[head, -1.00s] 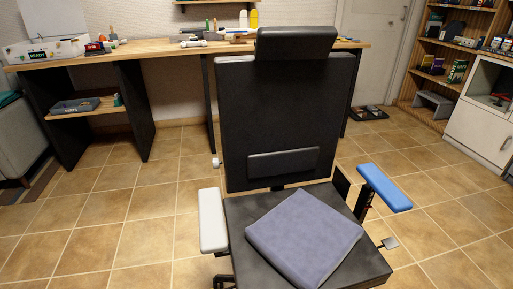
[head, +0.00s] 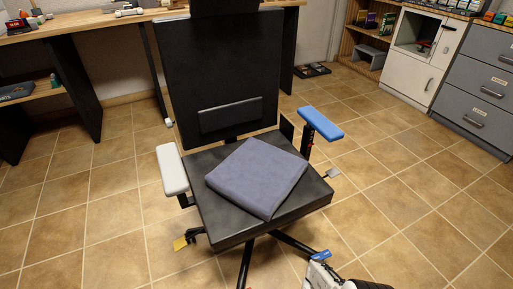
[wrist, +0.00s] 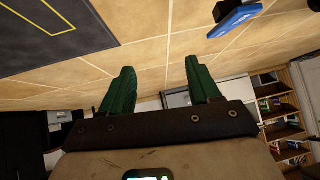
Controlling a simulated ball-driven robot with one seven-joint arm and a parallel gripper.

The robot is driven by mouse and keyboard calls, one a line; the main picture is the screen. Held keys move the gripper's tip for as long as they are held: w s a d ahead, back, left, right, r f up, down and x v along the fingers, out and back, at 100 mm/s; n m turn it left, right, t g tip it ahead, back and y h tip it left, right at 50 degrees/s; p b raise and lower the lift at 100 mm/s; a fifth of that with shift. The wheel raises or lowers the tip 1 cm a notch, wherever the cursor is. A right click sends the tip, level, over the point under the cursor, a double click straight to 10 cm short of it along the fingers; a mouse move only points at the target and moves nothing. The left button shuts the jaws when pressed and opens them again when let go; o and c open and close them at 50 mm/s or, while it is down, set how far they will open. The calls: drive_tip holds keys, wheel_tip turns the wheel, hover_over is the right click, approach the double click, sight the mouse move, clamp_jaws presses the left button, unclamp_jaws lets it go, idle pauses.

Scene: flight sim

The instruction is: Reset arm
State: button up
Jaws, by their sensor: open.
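My gripper (wrist: 160,67) is open in the wrist view, its two green fingers apart with nothing between them. In the head view, part of my white arm shows at the bottom edge, in front of the chair and to its right. The black office chair (head: 215,75) has a grey left armrest (head: 172,170) and a blue right armrest (head: 321,123). The blue armrest stands out to the right of the seat. A blue piece that looks like this armrest (wrist: 236,18) shows at the top of the wrist view, apart from the fingers.
A folded blue-grey cushion (head: 257,177) lies on the seat. A yellow tab (head: 180,244) and a grey paddle (head: 333,173) stick out low on the chair. A workbench (head: 70,30) stands behind; white (head: 418,62) and grey (head: 480,90) cabinets stand right. Tiled floor is clear around the chair.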

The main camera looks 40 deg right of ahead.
drive_tip(key=w+d+r+n+t+y, duration=0.1)
drive_tip(key=w+r+n+t, duration=0.5)
drive_tip(key=w+t, duration=0.45)
drive_tip(key=w+a+r+n+y, duration=0.6)
drive_tip(key=a+r+n+y, duration=0.15)
drive_tip(key=a, duration=0.35)
drive_tip(key=s+a+r+n+g+y, duration=0.3)
drive_tip(key=s+a+r+n+g, duration=0.25)
drive_tip(key=s+a+r, duration=0.3)
drive_tip(key=s+a+r+g+h, duration=0.2)
drive_tip(key=s+r+g+h, duration=0.15)
drive_tip(key=s+r, duration=0.85)
wheel_tip(320, 180, up, 22)
drive_tip(key=p, duration=2.4)
drive_tip(key=shift+d+n+y, duration=0.25)
drive_tip(key=shift+n+y, duration=0.05)
drive_tip(key=shift+f, duration=0.1)
